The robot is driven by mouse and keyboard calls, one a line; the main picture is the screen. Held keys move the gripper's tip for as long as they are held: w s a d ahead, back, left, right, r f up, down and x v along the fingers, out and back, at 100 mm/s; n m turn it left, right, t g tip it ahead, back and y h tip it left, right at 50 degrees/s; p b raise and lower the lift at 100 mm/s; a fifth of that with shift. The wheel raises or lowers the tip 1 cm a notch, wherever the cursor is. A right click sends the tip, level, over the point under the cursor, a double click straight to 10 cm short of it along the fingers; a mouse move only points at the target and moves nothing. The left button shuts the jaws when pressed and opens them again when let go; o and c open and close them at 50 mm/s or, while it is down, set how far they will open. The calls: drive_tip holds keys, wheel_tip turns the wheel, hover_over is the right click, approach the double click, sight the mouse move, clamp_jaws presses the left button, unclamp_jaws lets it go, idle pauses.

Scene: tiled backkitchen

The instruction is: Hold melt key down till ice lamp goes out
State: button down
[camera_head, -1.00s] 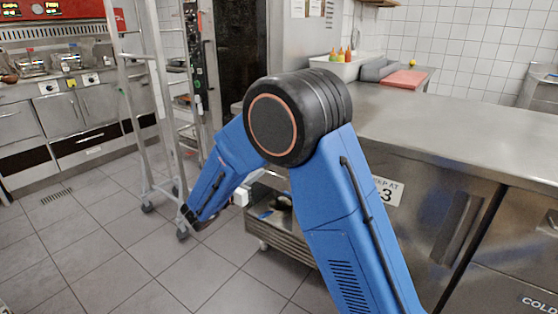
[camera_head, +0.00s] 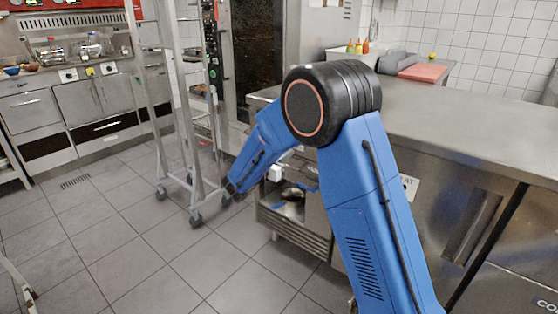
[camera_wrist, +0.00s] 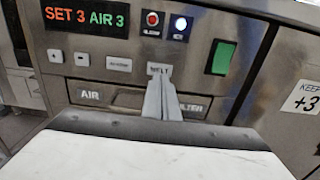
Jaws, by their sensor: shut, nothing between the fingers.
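The melt key (camera_wrist: 159,69) is a small pale key on the steel control panel in the wrist view. My gripper (camera_wrist: 160,82) is shut and empty. Its fingertips are at the lower edge of the melt key and cover part of the panel below; I cannot tell whether they touch or press it. The ice lamp (camera_wrist: 181,25) glows bluish white above and right of the key. The display (camera_wrist: 87,16) reads SET 3 and AIR 3. In the head view my arm hides the panel and the gripper.
A red lamp (camera_wrist: 152,18) sits left of the ice lamp, and a green switch (camera_wrist: 221,57) is at right. Plus and minus keys (camera_wrist: 68,58) are at left. A steel counter (camera_head: 460,120) stands at right, a wheeled rack (camera_head: 178,120) at left. Tiled floor is open at left.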

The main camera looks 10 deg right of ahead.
drive_tip(key=shift+x, duration=2.05)
